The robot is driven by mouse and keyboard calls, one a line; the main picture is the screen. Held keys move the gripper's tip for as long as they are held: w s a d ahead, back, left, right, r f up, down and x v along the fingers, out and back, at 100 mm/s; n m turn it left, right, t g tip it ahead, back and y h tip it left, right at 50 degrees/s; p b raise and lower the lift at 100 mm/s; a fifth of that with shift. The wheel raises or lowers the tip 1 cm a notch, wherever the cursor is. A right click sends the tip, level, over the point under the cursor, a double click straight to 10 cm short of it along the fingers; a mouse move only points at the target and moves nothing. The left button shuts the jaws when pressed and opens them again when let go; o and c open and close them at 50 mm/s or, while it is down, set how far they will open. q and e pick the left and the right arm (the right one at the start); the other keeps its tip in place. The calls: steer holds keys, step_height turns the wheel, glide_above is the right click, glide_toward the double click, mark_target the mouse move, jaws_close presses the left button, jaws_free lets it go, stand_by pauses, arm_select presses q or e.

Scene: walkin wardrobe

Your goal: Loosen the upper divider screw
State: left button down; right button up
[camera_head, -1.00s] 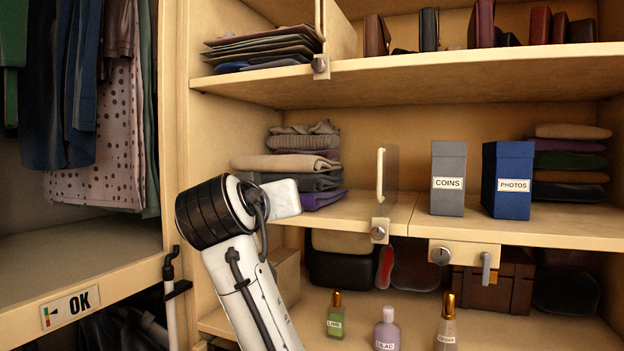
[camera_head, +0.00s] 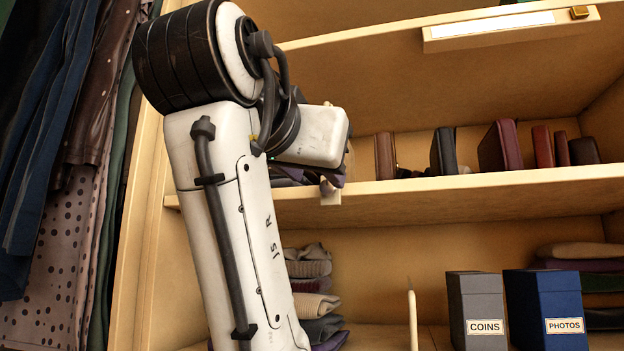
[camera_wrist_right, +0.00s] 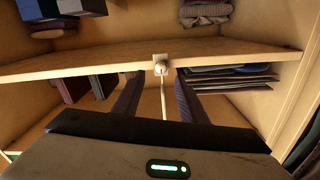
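The upper divider screw (camera_head: 328,187) is a small knob on a pale plate at the front edge of the upper shelf, partly covered by my right arm in the head view. It shows clearly in the right wrist view (camera_wrist_right: 161,67), which is upside down. There the two dark fingers of my right gripper (camera_wrist_right: 157,80) stand apart, one on each side of the screw's line, with nothing held. The screw appears near the fingertips; I cannot tell whether they touch it. The divider's thin pale edge (camera_wrist_right: 164,100) runs between the fingers. My left gripper is out of view.
The upper shelf (camera_head: 440,192) holds several wallets and books, with dark folded items (camera_wrist_right: 225,76) beside the divider. Below stand a grey COINS box (camera_head: 478,310), a blue PHOTOS box (camera_head: 548,310) and folded knitwear (camera_head: 310,300). Clothes (camera_head: 60,150) hang at the left.

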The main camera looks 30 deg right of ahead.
mark_target(327, 187)
steer(key=p+x, duration=0.1)
steer(key=x, duration=0.3)
steer(key=shift+w+d, duration=0.2)
steer(key=shift+w, duration=0.05)
steer(key=shift+w+d, duration=0.4)
steer(key=shift+d, duration=0.1)
steer(key=shift+w+d, duration=0.1)
steer(key=shift+w, duration=0.05)
jaws_close()
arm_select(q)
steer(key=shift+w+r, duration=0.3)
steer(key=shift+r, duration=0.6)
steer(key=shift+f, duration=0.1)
arm_select(e)
steer(key=shift+f, duration=0.1)
